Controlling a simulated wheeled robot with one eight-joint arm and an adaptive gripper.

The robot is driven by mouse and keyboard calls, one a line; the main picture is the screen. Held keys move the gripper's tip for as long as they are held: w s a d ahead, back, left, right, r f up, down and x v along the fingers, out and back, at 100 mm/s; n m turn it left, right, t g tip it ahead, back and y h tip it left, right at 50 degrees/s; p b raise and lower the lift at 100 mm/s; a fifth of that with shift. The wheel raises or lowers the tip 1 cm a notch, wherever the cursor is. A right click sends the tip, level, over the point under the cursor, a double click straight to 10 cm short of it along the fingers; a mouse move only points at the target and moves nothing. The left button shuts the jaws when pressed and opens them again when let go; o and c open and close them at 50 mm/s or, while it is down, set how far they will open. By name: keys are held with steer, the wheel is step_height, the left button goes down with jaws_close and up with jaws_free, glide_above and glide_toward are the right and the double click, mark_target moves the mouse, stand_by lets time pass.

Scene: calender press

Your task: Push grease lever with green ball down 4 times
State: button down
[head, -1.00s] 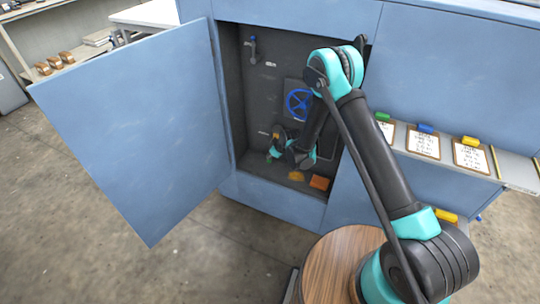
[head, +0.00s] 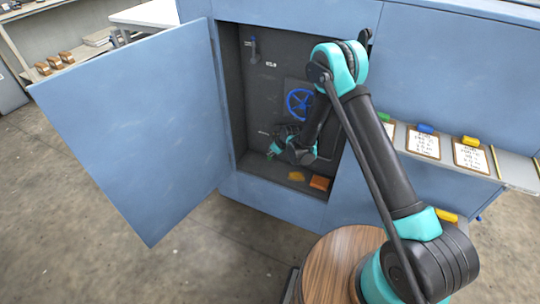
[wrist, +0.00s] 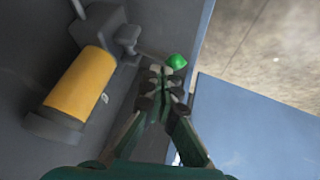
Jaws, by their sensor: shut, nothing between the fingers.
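The green ball (wrist: 177,62) is at the end of a thin lever in the wrist view. The lever runs left to a grey housing joined to a yellow cylinder (wrist: 80,84). My gripper (wrist: 161,82) is shut and empty, its fingertips right by the ball and overlapping the lever's end in the picture. I cannot tell whether they touch it. In the head view my gripper (head: 275,150) is inside the open cabinet, low and towards its left; the ball and lever cannot be made out clearly behind it.
The blue cabinet's door (head: 130,125) stands open to the left. Clipboards (head: 424,143) sit on a shelf at right.

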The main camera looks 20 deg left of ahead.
mark_target(275, 131)
steer(key=shift+w+r, duration=0.2)
steer(key=shift+r, duration=0.35)
steer(key=shift+w+r, duration=0.2)
steer(key=shift+r, duration=0.35)
steer(key=shift+r, duration=0.1)
steer(key=shift+w+d+r, duration=0.1)
steer(key=shift+w+r, duration=0.2)
steer(key=shift+r, duration=0.45)
steer(key=shift+w+r, duration=0.3)
steer(key=shift+r, duration=0.45)
steer(key=shift+w+d+r, duration=0.1)
steer(key=shift+w+r, duration=0.2)
steer(key=shift+r, duration=0.45)
steer(key=shift+w+r, duration=0.35)
steer(key=shift+r, duration=0.55)
steer(key=shift+w+r, duration=0.3)
steer(key=shift+r, duration=0.55)
steer(key=shift+f, duration=0.1)
steer(key=shift+s+a+f, duration=0.1)
steer(key=shift+s+f, duration=0.4)
steer(key=shift+f, duration=0.85)
steer(key=shift+s+f, duration=0.55)
steer(key=shift+f, duration=0.8)
steer(key=shift+s+a+f, duration=0.1)
steer(key=shift+s+f, duration=0.4)
steer(key=shift+f, duration=0.85)
steer(key=shift+f, duration=0.1)
